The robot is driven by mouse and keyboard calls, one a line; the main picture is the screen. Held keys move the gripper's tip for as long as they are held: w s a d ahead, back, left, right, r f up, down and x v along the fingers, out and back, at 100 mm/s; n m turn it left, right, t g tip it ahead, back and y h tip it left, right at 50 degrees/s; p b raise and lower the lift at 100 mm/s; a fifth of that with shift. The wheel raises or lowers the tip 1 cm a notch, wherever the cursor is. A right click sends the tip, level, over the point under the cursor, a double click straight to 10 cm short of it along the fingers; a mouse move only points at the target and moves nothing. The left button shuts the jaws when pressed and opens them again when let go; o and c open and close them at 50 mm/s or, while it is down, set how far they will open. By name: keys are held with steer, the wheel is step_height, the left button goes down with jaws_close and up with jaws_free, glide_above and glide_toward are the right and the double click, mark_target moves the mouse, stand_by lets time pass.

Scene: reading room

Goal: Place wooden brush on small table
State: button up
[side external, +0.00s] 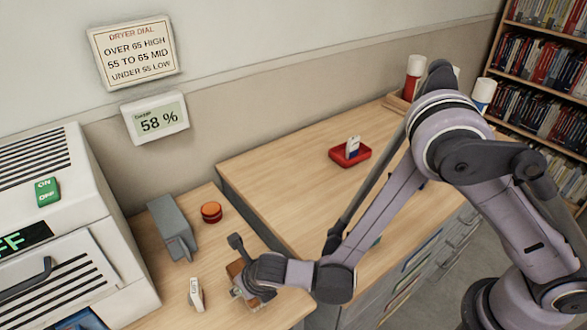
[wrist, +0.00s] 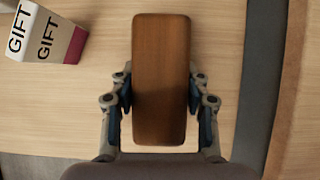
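The wooden brush (wrist: 160,75) is a dark brown, rounded block in the wrist view. My gripper (wrist: 160,90) has a finger against each long side of it and appears shut on it. In the side external view, my gripper (side external: 248,286) points down near the front of the smaller wooden surface (side external: 222,302). The brush (side external: 235,270) shows only partly there, mostly hidden by my gripper. Whether its underside touches the wood, I cannot tell. The bristles are not clearly visible.
A small white gift box (side external: 196,294), a grey metal object (side external: 172,228) and an orange-red round tin (side external: 211,212) stand nearby. A white dryer (side external: 75,220) is at left. A larger wooden counter (side external: 290,170) holds a red tray (side external: 350,155).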

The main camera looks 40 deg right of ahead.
steer(key=o, duration=0.3)
steer(key=shift+r, duration=0.1)
steer(key=v, duration=1.2)
steer(key=w+d+r+m, duration=0.1)
steer(key=d+r+m, duration=0.3)
steer(key=d+m, duration=0.4)
steer(key=d+r+m, duration=0.5)
steer(key=d+m, duration=0.2)
steer(key=m, duration=0.1)
steer(key=shift+s+d+r+m+t, duration=0.2)
steer(key=shift+s+d+r+m, duration=0.65)
steer(key=shift+d+m, duration=2)
steer(key=shift+s+d+r+m+t, duration=0.35)
steer(key=shift+s+d+m, duration=1.2)
steer(key=shift+m, duration=2.35)
steer(key=shift+s+d+r+m+t, duration=0.1)
steer(key=shift+s+d+r+m, duration=0.7)
steer(key=shift+d+m, duration=2.2)
